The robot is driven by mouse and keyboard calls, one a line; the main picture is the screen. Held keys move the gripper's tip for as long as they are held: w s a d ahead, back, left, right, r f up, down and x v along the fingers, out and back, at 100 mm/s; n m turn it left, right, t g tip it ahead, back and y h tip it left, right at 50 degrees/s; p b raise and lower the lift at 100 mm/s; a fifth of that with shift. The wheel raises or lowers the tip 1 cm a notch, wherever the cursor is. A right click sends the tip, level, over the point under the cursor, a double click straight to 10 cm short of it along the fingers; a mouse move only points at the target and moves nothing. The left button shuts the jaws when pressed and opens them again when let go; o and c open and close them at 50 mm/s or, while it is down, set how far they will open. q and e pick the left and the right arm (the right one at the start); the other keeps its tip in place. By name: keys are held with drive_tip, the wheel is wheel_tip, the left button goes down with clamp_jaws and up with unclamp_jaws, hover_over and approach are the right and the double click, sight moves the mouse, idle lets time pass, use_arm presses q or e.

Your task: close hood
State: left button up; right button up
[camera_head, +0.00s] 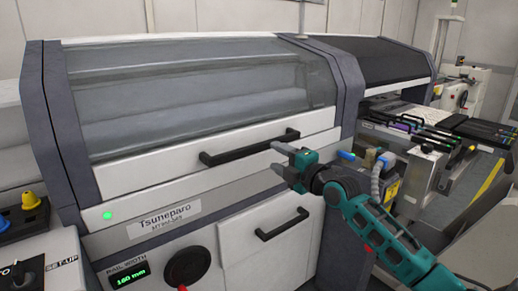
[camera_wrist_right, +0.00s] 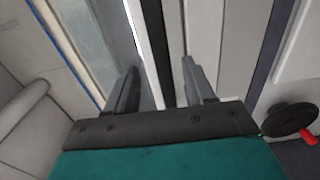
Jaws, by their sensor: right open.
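The hood (camera_head: 200,95) of the machine has a wide clear window and a white lower rim with a black bar handle (camera_head: 250,148). It is down, with its rim close along the machine's front panel; whether it is fully seated I cannot tell. My right gripper (camera_head: 282,156) is open, just in front of the rim near the handle's right end. In the right wrist view the two fingers (camera_wrist_right: 158,85) are apart, with the pale rim edge and a dark strip beyond and between them. Contact with the handle cannot be told. My left gripper is out of view.
Below is a front door with a second black handle (camera_head: 282,224). A round black knob (camera_head: 188,267) sits beside the green rail-width display (camera_head: 131,277). A control box with a yellow button (camera_head: 30,200) stands at left. Feeders (camera_head: 405,125) and a second dark hood (camera_head: 375,62) are at right.

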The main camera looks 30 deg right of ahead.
sight(261, 148)
drive_tip(key=w, duration=0.8)
drive_tip(key=shift+w+a+b, duration=0.35)
clamp_jaws()
